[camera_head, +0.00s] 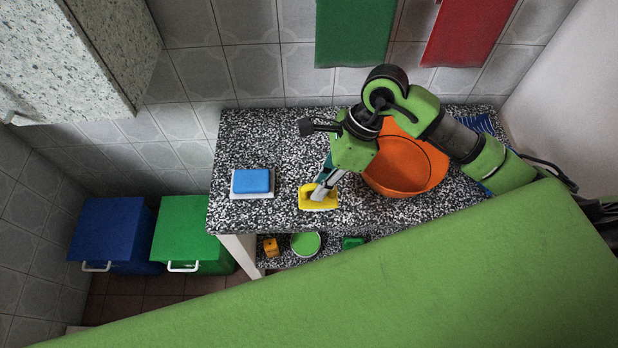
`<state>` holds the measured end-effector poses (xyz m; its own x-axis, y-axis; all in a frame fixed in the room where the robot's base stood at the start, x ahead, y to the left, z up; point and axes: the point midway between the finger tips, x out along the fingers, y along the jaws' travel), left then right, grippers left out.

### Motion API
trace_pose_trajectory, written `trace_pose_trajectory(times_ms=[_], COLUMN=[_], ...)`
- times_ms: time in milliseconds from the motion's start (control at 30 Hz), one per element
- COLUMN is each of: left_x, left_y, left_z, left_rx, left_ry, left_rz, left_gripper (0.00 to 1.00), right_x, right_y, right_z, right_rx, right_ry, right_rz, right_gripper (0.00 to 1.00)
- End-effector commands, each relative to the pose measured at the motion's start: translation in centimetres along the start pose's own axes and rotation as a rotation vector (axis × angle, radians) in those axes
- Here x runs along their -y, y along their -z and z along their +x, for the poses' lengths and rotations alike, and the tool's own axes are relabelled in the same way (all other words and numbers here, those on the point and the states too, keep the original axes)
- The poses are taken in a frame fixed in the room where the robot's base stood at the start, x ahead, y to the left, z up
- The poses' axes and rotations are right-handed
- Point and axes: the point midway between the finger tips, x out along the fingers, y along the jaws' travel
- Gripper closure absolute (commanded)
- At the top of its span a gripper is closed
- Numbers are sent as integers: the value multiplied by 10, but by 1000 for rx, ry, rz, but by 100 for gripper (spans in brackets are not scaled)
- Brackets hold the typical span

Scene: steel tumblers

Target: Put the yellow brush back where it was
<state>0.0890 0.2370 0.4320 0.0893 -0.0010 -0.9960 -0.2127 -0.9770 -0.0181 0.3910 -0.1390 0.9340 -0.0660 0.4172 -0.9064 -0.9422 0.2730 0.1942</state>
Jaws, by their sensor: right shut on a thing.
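The yellow brush (316,199) is at the front edge area of the speckled counter (285,140). My right gripper (322,192) reaches down from the right and is shut on the yellow brush. The fingers hide part of the brush, and I cannot tell whether it touches the counter. My left gripper is not in view.
An orange bowl (408,165) stands close to the right of my gripper. A blue sponge (251,181) lies on a white dish (236,194) to the left. A lower shelf holds a green bowl (305,244) and small items. Blue (112,232) and green (186,232) bins stand left.

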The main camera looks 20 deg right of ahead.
Motion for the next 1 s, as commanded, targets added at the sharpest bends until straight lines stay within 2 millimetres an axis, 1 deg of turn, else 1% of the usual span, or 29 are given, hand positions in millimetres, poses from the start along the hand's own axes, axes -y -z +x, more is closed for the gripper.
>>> trace_pose_trajectory(times_ms=[33, 100, 233, 400, 500, 667, 800, 900, 1000], left_x=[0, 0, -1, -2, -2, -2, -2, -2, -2], left_y=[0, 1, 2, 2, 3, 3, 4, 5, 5], left_z=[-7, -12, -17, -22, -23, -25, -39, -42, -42], left_rx=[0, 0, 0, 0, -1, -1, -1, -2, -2], left_ry=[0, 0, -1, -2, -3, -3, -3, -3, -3], left_rz=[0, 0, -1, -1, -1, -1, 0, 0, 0], left_gripper=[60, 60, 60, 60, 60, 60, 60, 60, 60], right_x=[10, 22, 42, 64, 71, 77, 79, 82, 84], right_y=[-4, -7, -4, -2, -1, 0, 6, 10, 12], right_z=[0, 5, 26, 45, 51, 58, 72, 82, 86], right_rx=[3, 2, 1, 1, 2, 1, 0, 1, 1], right_ry=[-1, -2, -5, -2, -1, -1, -5, -3, 0], right_rz=[4, 2, 3, 0, 0, -1, 2, 0, -2], right_gripper=[100, 100, 100, 100, 100, 100, 100, 100, 100])
